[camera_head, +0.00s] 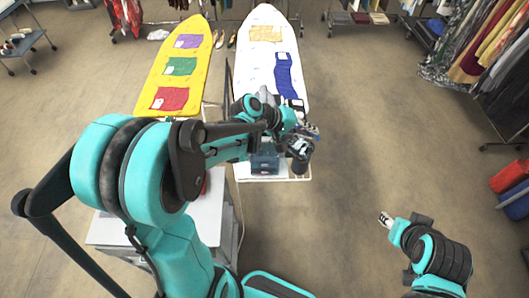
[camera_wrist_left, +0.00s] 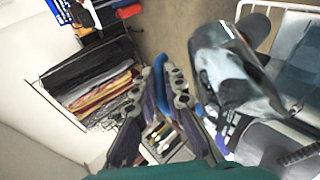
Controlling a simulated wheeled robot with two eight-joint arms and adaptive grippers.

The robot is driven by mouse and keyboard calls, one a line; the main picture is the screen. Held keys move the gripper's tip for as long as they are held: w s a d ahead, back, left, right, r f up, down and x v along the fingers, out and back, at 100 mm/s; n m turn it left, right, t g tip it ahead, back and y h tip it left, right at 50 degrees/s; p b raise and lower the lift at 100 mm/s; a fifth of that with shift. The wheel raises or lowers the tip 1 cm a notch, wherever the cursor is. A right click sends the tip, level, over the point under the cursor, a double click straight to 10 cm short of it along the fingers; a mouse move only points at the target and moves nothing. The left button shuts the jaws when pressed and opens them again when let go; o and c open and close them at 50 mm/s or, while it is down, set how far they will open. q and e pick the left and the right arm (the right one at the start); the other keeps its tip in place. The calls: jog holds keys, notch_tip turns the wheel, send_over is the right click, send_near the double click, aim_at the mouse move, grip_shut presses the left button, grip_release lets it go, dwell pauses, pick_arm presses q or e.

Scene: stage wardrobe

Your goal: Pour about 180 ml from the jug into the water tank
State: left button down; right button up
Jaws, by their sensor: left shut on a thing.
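My left gripper (camera_head: 308,131) is shut on the jug (camera_head: 300,147) over the near end of the white ironing board. In the left wrist view the jug (camera_wrist_left: 232,68) is clear and greyish, tilted, beside the gripper fingers (camera_wrist_left: 168,95). The dark blue, see-through water tank (camera_head: 265,162) is at the board's near end, just left of and below the jug. I cannot tell whether liquid is flowing. My right gripper (camera_head: 386,219) is apart from everything over bare floor; its jaw opening is too small to judge.
The white board (camera_head: 262,75) carries folded cloths, including a blue one (camera_head: 284,77). A yellow board (camera_head: 158,80) stands to the left.

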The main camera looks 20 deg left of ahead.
pick_arm(q)
jog(key=shift+s+a+n+t+h+b, duration=0.15)
jog(key=shift+a+n+t+h+b, duration=0.2)
jog(key=shift+a+h+b, duration=0.65)
jog(key=shift+s+a+n+t+h+b, duration=0.15)
jog(key=shift+a+n+t+h+b, duration=0.3)
jog(key=shift+b, duration=0.8)
dwell(2.0)
jog(key=shift+d+r+m, duration=0.1)
jog(key=shift+m, duration=0.2)
jog(key=p, duration=0.1)
jog(key=d+y+p, duration=0.1)
jog(key=p, duration=0.1)
jog(key=d+r+g+y+p, duration=0.1)
jog(key=p, duration=0.1)
jog(key=shift+w+d+m, duration=0.25)
jog(key=shift+m, duration=0.15)
jog(key=shift+d+f+y, duration=0.25)
jog(key=shift+f+y, duration=0.2)
jog(key=shift+y, duration=0.1)
jog(key=shift+w+d+f+m+g+y+p, duration=0.2)
jog(key=shift+d+m+g+y+p, duration=0.15)
jog(key=shift+g+y+p, duration=0.2)
jog(key=shift+d+f+y, duration=0.1)
jog(key=shift+d+y, duration=0.15)
jog(key=shift+a, duration=0.1)
